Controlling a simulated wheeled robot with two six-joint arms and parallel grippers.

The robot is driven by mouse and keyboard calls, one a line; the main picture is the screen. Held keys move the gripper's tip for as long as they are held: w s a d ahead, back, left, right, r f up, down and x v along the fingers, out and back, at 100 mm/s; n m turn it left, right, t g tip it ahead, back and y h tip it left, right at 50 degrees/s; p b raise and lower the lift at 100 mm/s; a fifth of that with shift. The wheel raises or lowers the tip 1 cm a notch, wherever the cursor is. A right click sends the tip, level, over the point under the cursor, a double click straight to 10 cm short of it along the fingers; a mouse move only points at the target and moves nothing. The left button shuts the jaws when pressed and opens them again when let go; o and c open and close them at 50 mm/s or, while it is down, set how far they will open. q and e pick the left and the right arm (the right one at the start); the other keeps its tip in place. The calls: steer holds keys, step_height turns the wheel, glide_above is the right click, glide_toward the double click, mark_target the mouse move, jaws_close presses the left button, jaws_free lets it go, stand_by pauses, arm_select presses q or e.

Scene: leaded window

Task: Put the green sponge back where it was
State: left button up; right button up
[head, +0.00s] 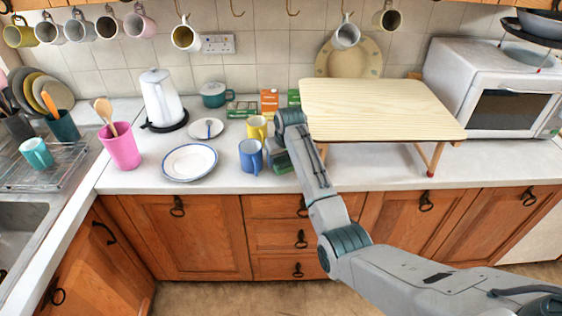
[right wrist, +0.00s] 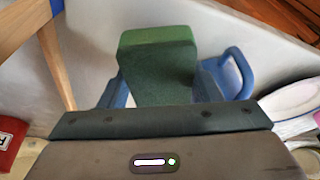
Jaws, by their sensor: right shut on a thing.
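The green sponge (right wrist: 158,62) is a block with a light green face, held in my right gripper in the right wrist view. My right gripper (head: 281,158) hangs over the front of the counter in the head view, just right of the blue mug (head: 251,156). It is shut on the sponge, which is mostly hidden by the gripper in the head view. In the right wrist view the blue mug (right wrist: 238,74) is close beside the sponge, its handle to the right; I cannot tell whether they touch. My left gripper is not in view.
A low wooden stand (head: 380,105) is right of my right arm, its leg (right wrist: 58,70) near the gripper. A yellow mug (head: 257,129), a plate (head: 189,162) and several small boxes (head: 269,102) are nearby. The counter under the stand (head: 370,165) looks mostly clear.

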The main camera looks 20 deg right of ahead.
mark_target(281, 163)
steer(key=shift+w+d, duration=0.1)
steer(key=shift+w, duration=0.3)
steer(key=shift+w+f, duration=0.1)
step_height(281, 163, down, 3)
steer(key=shift+r+p, duration=0.1)
steer(key=shift+p, duration=0.95)
steer(key=shift+f, duration=0.3)
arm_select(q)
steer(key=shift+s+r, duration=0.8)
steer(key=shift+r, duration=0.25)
arm_select(e)
steer(key=shift+f, duration=0.1)
steer(key=shift+f, duration=0.1)
steer(key=o, duration=0.9)
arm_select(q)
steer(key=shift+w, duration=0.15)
